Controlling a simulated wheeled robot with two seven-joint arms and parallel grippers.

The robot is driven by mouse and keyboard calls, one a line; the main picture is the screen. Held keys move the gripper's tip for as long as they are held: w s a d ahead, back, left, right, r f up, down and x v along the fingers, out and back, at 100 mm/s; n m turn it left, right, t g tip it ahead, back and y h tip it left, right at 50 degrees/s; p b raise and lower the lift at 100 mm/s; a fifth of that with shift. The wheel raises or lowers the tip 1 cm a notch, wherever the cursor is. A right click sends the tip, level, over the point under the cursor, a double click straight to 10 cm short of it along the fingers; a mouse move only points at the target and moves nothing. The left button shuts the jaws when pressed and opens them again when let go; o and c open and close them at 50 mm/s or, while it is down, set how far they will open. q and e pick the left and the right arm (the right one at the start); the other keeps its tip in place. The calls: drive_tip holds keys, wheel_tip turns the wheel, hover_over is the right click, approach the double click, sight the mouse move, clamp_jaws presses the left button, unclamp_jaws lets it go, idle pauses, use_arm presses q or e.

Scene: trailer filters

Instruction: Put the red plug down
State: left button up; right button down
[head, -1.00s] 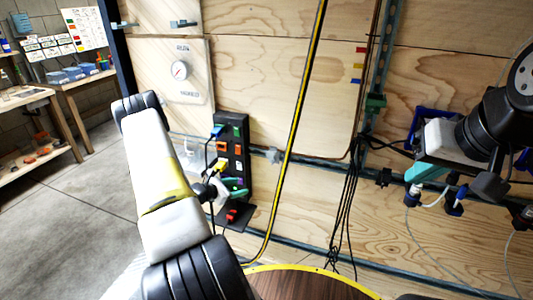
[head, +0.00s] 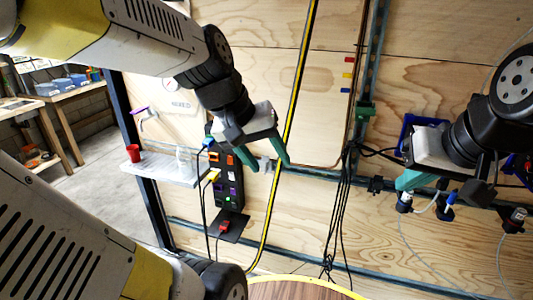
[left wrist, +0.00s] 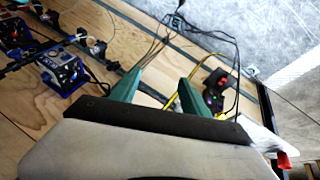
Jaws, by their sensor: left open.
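The red plug (head: 223,227) sits low on the black plate (head: 236,233) at the foot of the black power strip (head: 232,182) in the head view. My left gripper (head: 258,153) is open and empty, above and to the right of the plug, in front of the plywood wall. Its two teal fingers (left wrist: 160,78) stand apart with nothing between them in the left wrist view; the strip (left wrist: 213,100) shows beyond them. My right gripper (head: 408,182) is at the right by a blue box; its jaw gap is hidden.
A white shelf (head: 165,168) with a red cup (head: 133,153) and a clear container is left of the strip. A yellow-black cable (head: 293,125) runs down the wall. Black cables (head: 345,200) hang to its right. A round yellow-rimmed wooden top (head: 290,289) is at the bottom.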

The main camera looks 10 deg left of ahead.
use_arm(q)
drive_tip(key=shift+s+a+r+m+t+y, duration=0.25)
drive_tip(key=shift+s+a+m, duration=0.1)
drive_tip(key=shift+s, duration=0.25)
drive_tip(key=shift+s+a+r+m+t+y, duration=0.2)
drive_tip(key=shift+s+a+r+m+t, duration=0.15)
drive_tip(key=shift+s, duration=0.25)
drive_tip(key=shift+s+a+r+m+t+y, duration=0.25)
drive_tip(key=shift+s+m, duration=0.15)
drive_tip(key=shift+s, duration=0.2)
